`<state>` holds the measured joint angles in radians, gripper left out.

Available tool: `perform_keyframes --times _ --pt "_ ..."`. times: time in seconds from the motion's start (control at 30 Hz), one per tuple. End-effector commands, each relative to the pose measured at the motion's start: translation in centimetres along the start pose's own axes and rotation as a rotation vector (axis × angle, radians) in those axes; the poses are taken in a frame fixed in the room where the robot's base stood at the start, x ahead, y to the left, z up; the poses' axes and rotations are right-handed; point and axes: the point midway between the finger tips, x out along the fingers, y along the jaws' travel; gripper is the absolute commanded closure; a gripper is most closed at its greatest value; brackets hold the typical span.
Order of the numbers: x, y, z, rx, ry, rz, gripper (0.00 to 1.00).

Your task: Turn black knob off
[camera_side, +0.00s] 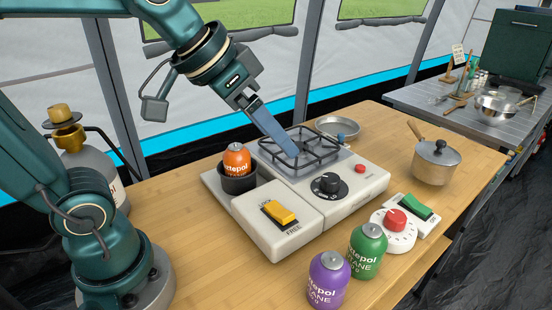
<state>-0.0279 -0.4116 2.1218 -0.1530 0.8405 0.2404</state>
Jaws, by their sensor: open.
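The black knob (329,182) sits on the front of the white camp stove (372,182), on a round black dial with white marks. The marks are too small to read, so I cannot tell its setting. My gripper (290,150) reaches down from the upper left with its blue fingers over the stove's burner grate (318,146). It is open, with nothing seen between the fingers. It is behind and to the left of the black knob, apart from it. The gap between the fingertips and the grate is hard to judge.
A yellow switch (279,212) and an orange canister (236,160) are left of the knob. A red button (360,169) is right of it. Purple (328,281) and green (367,250) canisters, a red dial (395,219), a green switch (416,207) and a lidded pot (436,162) stand nearby.

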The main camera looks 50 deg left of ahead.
Motion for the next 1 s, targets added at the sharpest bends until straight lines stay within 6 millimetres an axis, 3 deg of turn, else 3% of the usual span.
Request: perform_keyframes --times 0.2,0.4,0.6,1.0 --pt "4.7 -1.3 -4.9 0.119 -0.038 0.039 0.19" --pt "10.3 -3.0 -6.8 0.163 -0.095 0.073 0.19" --pt "14.7 -4.1 -5.9 0.127 -0.174 0.098 0.19" --pt "19.0 -4.1 -3.9 0.108 -0.223 0.107 0.19"
